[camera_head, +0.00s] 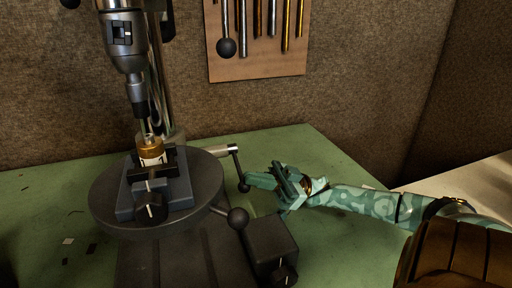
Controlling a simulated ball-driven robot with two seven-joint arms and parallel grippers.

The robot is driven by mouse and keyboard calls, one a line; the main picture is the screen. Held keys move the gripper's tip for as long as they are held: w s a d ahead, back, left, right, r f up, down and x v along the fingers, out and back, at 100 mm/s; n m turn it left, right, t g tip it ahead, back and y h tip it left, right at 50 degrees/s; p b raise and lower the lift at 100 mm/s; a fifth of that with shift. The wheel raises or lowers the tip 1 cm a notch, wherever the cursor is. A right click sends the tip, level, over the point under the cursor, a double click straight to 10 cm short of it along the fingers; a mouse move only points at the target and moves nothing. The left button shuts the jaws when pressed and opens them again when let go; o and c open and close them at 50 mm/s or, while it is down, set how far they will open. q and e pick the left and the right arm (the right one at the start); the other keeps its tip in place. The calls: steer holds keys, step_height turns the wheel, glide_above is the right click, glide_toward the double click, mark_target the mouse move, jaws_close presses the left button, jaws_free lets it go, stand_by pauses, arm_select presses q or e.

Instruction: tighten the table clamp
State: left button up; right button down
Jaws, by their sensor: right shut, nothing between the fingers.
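A drill press stands at the left, with a round dark table (105,205). A crank handle (237,163) with a dark knob at its lower end sticks out at the table's right rear. A lever with a black ball knob (238,218) sticks out at the table's front right. I cannot tell for sure which of the two is the table clamp. My teal right gripper (262,179) is shut and empty. Its tips are right beside the crank's knob; I cannot tell whether they touch. My left gripper is out of view.
A small vise (178,190) on the round table holds a brass piece (151,147) under the drill chuck (139,100). A dark block with a knob (270,245) stands front right. A tool board (255,65) hangs behind. The green bench (325,235) is clear to the right.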

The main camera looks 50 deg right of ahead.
steer(key=shift+d+f, duration=0.1)
steer(key=shift+f, duration=0.05)
steer(key=s+d, duration=0.5)
steer(key=d, duration=0.6)
steer(key=shift+s+d+f, duration=0.2)
steer(key=shift+d, duration=0.2)
